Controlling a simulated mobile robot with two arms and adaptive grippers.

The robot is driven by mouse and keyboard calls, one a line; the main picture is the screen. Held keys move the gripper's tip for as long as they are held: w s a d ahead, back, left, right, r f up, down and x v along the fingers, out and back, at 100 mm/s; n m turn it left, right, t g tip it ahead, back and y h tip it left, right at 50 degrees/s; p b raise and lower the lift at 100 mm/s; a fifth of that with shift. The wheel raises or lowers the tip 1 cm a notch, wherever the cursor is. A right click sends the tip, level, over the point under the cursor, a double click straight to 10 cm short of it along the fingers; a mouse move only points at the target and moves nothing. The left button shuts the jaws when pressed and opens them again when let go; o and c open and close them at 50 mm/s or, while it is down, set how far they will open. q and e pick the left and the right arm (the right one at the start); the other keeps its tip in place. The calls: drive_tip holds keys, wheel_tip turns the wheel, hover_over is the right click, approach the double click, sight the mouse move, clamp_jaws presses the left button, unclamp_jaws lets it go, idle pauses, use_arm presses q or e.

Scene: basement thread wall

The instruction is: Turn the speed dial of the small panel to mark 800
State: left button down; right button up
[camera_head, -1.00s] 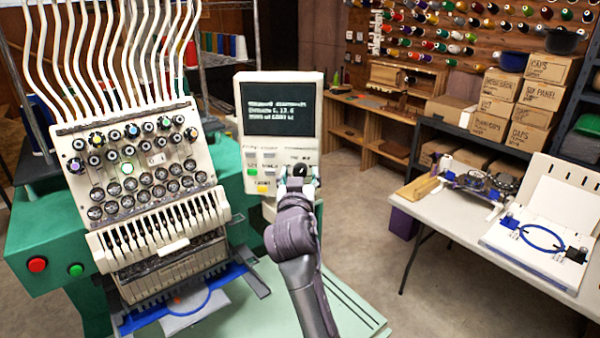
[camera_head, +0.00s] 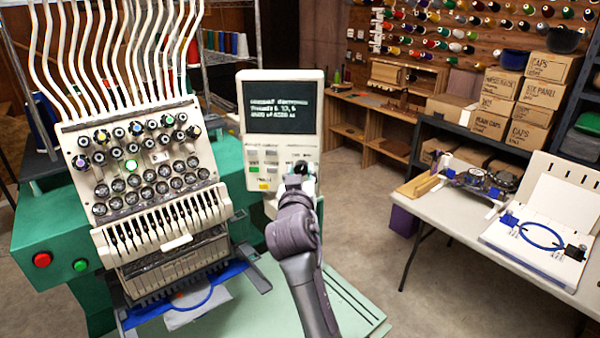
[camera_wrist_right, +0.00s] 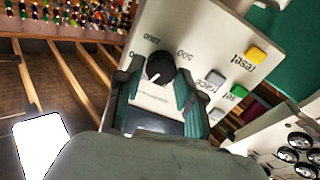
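The small panel (camera_head: 231,151) is a cream control box with a dark screen (camera_head: 279,107) bearing white text too blurred to read. Its speed dial (camera_wrist_right: 160,68) is a round black knob with a white mark on its lower left side in the right wrist view. The labels 500 and 1000 beside it appear upside down. My right gripper (camera_wrist_right: 161,75) has one teal-padded finger on each side of the dial. Whether both fingers press on it, I cannot tell. In the head view my right gripper (camera_head: 298,172) hides most of the dial. My left gripper is out of view.
Coloured buttons, including a yellow reset button (camera_wrist_right: 257,54), sit beside the dial. The embroidery machine head (camera_head: 145,185) stands left of the panel. A white table (camera_head: 440,208) with hoops is at the right, with open floor (camera_head: 385,280) between.

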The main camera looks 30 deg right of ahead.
drive_tip(key=o, duration=0.3)
drive_tip(key=shift+w+d+f, duration=0.15)
drive_tip(key=shift+w, duration=0.05)
drive_tip(key=shift+o, duration=0.2)
drive_tip(key=shift+s, duration=0.1)
drive_tip(key=shift+r, duration=0.55)
wheel_tip(320, 180, up, 9)
drive_tip(key=shift+r, duration=0.1)
